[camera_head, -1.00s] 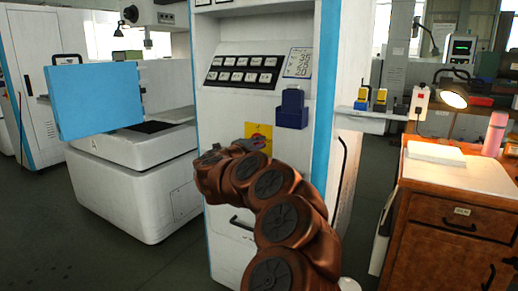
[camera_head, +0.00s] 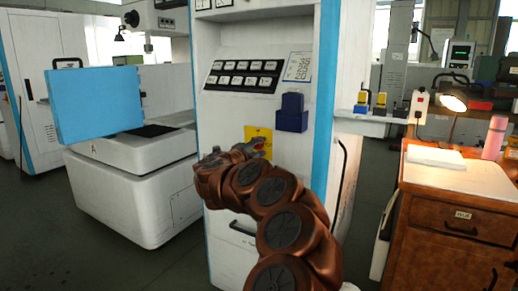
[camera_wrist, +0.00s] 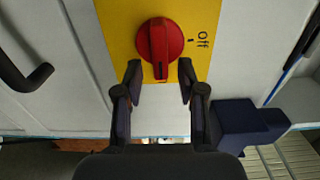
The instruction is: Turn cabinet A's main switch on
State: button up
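The main switch is a red rotary knob (camera_wrist: 160,42) on a yellow plate (camera_wrist: 115,25). In the wrist view, its ridge runs up and down the picture, with a dark mark at its lower end. "Off" and a short tick stand to its right; no other label shows. My gripper (camera_wrist: 160,72) is open, its fingertips apart on either side of the knob's lower edge. I cannot tell whether they touch it. In the head view, the yellow plate (camera_head: 254,134) is on the front of the tall white cabinet (camera_head: 222,125), and my wrist partly hides it.
A dark blue box (camera_head: 292,112) juts from the cabinet front just above and right of the plate. A black handle (camera_head: 242,228) sits below. A low white machine (camera_head: 130,190) marked A stands left; a wooden drawer cabinet (camera_head: 450,250) stands right. Dark floor is free at left.

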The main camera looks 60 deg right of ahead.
jog(key=a, duration=1.2)
jog(key=shift+s, duration=0.25)
dwell(0.4)
